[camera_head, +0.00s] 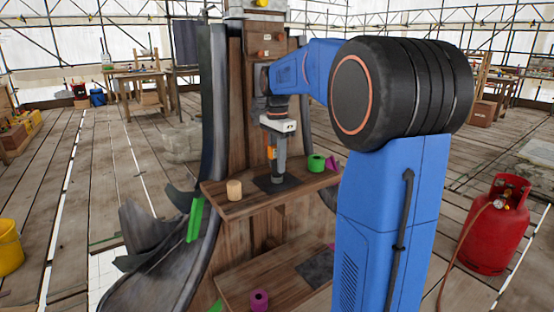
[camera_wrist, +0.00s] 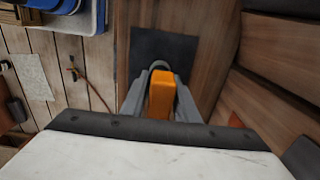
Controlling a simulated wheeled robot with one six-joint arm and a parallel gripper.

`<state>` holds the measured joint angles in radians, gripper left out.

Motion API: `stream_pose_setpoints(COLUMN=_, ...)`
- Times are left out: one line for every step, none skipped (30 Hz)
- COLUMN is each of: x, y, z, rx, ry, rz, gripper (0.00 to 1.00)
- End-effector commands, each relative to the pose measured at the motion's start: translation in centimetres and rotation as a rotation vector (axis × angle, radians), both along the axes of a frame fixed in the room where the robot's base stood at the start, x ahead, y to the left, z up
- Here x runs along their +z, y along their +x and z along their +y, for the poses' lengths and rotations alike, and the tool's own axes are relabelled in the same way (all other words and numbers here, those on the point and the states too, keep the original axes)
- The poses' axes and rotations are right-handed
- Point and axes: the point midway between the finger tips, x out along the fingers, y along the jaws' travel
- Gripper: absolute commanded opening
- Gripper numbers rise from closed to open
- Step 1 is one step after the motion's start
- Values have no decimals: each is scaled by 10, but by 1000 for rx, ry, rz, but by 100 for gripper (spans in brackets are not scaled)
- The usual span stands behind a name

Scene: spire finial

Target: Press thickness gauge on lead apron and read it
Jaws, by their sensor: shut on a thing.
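The orange thickness gauge (camera_head: 271,152) is held between the fingers of my gripper (camera_head: 279,172), which points down over the upper wooden shelf. In the wrist view the orange gauge (camera_wrist: 162,97) sits between the two grey fingers of my gripper (camera_wrist: 161,80), with a grey rounded part at its far end. A dark flat square, seemingly lead (camera_head: 291,184), lies on the shelf right below; it also shows in the wrist view (camera_wrist: 165,42). I cannot tell whether the gauge touches it. No reading is visible. Curled grey lead sheets (camera_head: 143,232) hang at the left.
A tan cylinder (camera_head: 234,190), a green roll (camera_head: 316,163) and a magenta piece (camera_head: 332,162) stand on the upper shelf (camera_head: 230,207). A lower shelf (camera_head: 245,283) carries another dark square (camera_head: 317,268) and a magenta roll (camera_head: 259,300). A red gas cylinder (camera_head: 494,225) stands right.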

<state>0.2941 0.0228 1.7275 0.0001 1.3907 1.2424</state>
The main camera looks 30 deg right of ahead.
Motion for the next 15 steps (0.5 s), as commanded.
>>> stream_pose_setpoints(x=0, y=0, z=0, rx=0, ry=0, rz=0, gripper=1)
stream_pose_setpoints(x=0, y=0, z=0, rx=0, ry=0, rz=0, gripper=1)
stream_pose_setpoints(x=0, y=0, z=0, rx=0, ry=0, rz=0, gripper=1)
stream_pose_setpoints(x=0, y=0, z=0, rx=0, ry=0, rz=0, gripper=1)
stream_pose_setpoints(x=0, y=0, z=0, rx=0, ry=0, rz=0, gripper=1)
stream_pose_setpoints(x=0, y=0, z=0, rx=0, ry=0, rz=0, gripper=37)
stream_pose_setpoints(x=0, y=0, z=0, rx=0, ry=0, rz=0, gripper=44)
stream_pose_setpoints(x=0, y=0, z=0, rx=0, ry=0, rz=0, gripper=49)
stream_pose_setpoints(x=0, y=0, z=0, rx=0, ry=0, rz=0, gripper=49)
stream_pose_setpoints(x=0, y=0, z=0, rx=0, ry=0, rz=0, gripper=49)
stream_pose_setpoints(x=0, y=0, z=0, rx=0, ry=0, rz=0, gripper=49)
stream_pose_setpoints(x=0, y=0, z=0, rx=0, ry=0, rz=0, gripper=49)
stream_pose_setpoints(x=0, y=0, z=0, rx=0, ry=0, rz=0, gripper=49)
stream_pose_setpoints(x=0, y=0, z=0, rx=0, ry=0, rz=0, gripper=49)
stream_pose_setpoints(x=0, y=0, z=0, rx=0, ry=0, rz=0, gripper=49)
